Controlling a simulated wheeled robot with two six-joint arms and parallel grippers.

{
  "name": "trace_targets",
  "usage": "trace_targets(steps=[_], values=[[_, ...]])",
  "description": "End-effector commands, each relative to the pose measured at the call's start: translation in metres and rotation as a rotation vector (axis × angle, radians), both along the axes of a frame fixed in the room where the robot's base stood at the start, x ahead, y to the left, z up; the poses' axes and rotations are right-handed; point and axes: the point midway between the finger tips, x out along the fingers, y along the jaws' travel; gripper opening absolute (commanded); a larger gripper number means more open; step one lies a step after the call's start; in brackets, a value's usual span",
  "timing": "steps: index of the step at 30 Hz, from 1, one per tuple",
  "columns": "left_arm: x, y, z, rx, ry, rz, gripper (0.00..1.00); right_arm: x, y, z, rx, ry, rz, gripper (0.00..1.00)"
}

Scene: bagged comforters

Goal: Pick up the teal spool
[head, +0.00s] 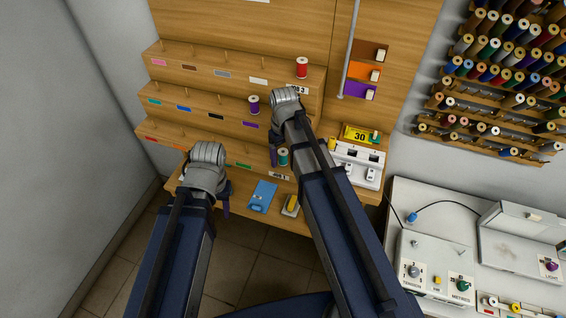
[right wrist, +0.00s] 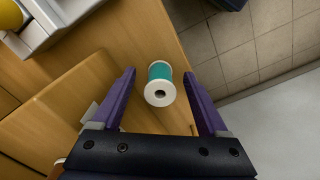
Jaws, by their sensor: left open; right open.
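The teal spool (head: 283,157) stands on the lowest wooden shelf step in the head view, partly beside my right arm. In the right wrist view the teal spool (right wrist: 160,72) shows its white end with a dark hole, and lies between the tips of two purple fingers. My right gripper (right wrist: 159,76) is open, with a gap on both sides of the spool. In the head view my right gripper (head: 273,156) is mostly hidden by its own arm. My left gripper (head: 226,204) is open and empty, low in front of the rack; its wrist hides part of it.
A purple spool (head: 254,105) and a red spool (head: 302,68) stand on higher steps. A blue card (head: 263,195) and a yellow item (head: 292,204) lie below. A white device (head: 357,165) with a yellow 30 sign is right of my right arm. Thread racks (head: 510,60) hang right.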

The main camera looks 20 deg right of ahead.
Motion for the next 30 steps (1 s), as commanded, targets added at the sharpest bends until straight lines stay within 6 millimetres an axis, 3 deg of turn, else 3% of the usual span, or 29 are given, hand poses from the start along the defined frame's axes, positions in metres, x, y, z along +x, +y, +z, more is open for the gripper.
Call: trace_targets(steps=[1, 9, 30], values=[[0.0000, 0.0000, -0.0071, 0.000, 0.000, 0.000, 0.50, -0.0001, 0.0000, -0.0072, 0.000, 0.000, 0.000, 0.77], [0.0000, 0.0000, -0.0053, 0.000, 0.000, 0.001, 0.50, -0.0001, 0.0000, -0.0053, 0.000, 0.000, 0.000, 0.76], [0.0000, 0.0000, -0.0053, 0.000, 0.000, 0.001, 0.50, -0.0001, 0.0000, -0.0054, 0.000, 0.000, 0.000, 0.00]])
